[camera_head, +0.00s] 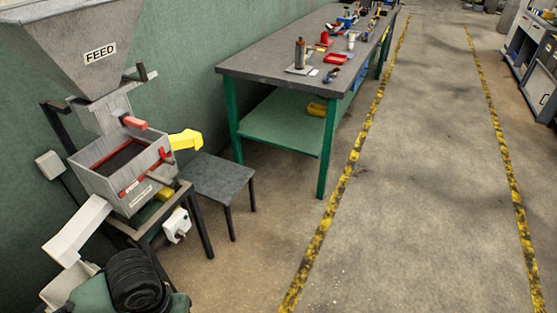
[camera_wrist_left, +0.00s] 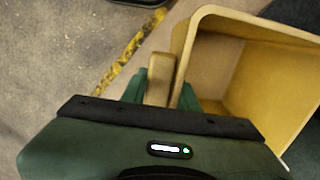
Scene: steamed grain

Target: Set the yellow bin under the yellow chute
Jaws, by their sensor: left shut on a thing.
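The yellow bin (camera_wrist_left: 213,62) is in the left wrist view, with its open mouth towards the camera and no contents visible inside. My left gripper (camera_wrist_left: 163,88) is shut on the bin's handle, with a green finger on each side of it. In the head view, neither this gripper nor the held bin can be made out. The yellow chute (camera_head: 186,140) sticks out from the right side of the grey feed machine (camera_head: 128,190). A low grey stand (camera_head: 218,178) is below and to the right of the chute, with a bare top. My right gripper is not in view.
A white chute (camera_head: 76,229) slopes down to a pale bin (camera_head: 62,290) at lower left. The floor (camera_head: 410,200) to the right is clear.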

